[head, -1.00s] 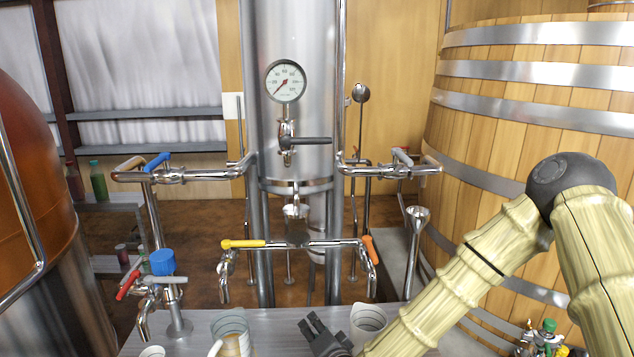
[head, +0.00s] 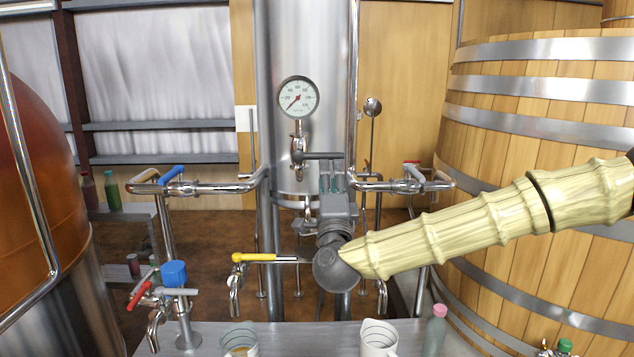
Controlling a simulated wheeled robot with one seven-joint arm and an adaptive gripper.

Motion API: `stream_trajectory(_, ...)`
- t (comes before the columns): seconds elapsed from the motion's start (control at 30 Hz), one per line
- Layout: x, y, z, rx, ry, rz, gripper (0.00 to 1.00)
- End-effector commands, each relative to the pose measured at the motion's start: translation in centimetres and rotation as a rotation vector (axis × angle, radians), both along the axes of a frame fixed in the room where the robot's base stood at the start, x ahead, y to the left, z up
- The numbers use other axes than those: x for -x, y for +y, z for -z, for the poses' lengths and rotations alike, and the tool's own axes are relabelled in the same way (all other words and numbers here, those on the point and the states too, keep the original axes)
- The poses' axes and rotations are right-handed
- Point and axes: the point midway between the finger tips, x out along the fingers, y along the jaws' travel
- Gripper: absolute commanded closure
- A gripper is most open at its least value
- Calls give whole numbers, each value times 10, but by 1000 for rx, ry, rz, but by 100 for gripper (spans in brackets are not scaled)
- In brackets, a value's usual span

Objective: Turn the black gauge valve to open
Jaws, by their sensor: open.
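The black gauge valve sits on the pipe under the round white gauge (head: 298,97), in front of the steel column. Its dark handle (head: 318,156) points level to the right from the steel valve body (head: 298,150). My gripper (head: 337,168) points up just below the right part of this handle. Its fingers are open, and their tips are at or very near the handle. I cannot tell whether they touch it. My gripper's wrist and body hide the orange-handled tap and part of the lower pipework.
A blue-handled valve (head: 172,173) is on the left pipe and a red-handled one (head: 411,163) on the right. A yellow-handled tap (head: 255,257) is below. Cups (head: 378,338) and a bottle (head: 435,330) stand on the counter. A wooden barrel (head: 560,130) fills the right side.

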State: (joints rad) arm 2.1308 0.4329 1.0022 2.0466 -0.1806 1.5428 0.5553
Motion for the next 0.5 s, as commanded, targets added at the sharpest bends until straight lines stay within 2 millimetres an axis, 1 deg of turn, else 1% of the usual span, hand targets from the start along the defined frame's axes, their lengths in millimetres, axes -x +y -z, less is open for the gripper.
stream_trajectory(0.17, -14, 2, -9, 1, 1, 0, 60)
stream_trajectory(0.43, -43, 4, -23, 1, 3, 0, 60)
stream_trajectory(0.5, -43, 5, -19, 2, 4, -1, 60)
